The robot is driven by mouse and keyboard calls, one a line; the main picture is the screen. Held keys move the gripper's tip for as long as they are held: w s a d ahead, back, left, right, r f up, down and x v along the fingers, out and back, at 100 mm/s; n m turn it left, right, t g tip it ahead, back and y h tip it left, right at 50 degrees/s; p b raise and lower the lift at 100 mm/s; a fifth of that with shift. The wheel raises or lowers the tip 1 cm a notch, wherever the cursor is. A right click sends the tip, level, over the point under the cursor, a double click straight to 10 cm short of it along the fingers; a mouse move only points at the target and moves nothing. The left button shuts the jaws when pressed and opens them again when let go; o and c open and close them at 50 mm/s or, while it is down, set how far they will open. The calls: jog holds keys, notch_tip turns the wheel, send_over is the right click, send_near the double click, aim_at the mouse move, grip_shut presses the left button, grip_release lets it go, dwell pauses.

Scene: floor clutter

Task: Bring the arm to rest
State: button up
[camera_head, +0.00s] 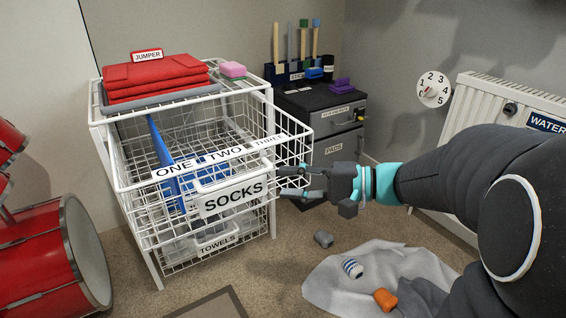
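My arm (450,175) reaches in from the right, with a teal band near its wrist. My gripper (284,181) is at the right front corner of the pulled-out wire drawer (130,203) labelled SOCKS. Its two fingers are apart, and nothing shows held between them. The fingertips overlap the drawer's wire side in the picture; I cannot tell whether they touch it. The drawer has strips reading ONE, TWO and THREE, and blue things lie inside it.
Red folded cloth (155,73) and a pink block (232,69) lie on the white rack. A dark cabinet (325,105) stands behind. Rolled socks (352,268) and an orange roll (385,299) lie on a grey cloth (325,285). Red drums (45,250) stand left, a radiator (480,95) right.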

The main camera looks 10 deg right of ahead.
jog(key=s+d+f+g+h+p, duration=0.2)
jog(key=s+d+f+g+h, duration=0.2)
jog(key=s+f+h, duration=0.55)
jog(key=s+d+r+n+t+h+p, duration=0.2)
jog(key=s+r+h+p, duration=0.1)
jog(key=r, duration=0.3)
jog(key=s+d+r+n+t+h+p, duration=0.1)
jog(key=s+r+n+t+h+p, duration=0.1)
jog(key=r+p, duration=0.3)
notch_tip(320, 180, up, 2)
jog(key=shift+s+d+r+n+h+p, duration=0.15)
jog(key=shift+s+d+n+h+p, duration=0.2)
jog(key=shift+s+n+h, duration=0.35)
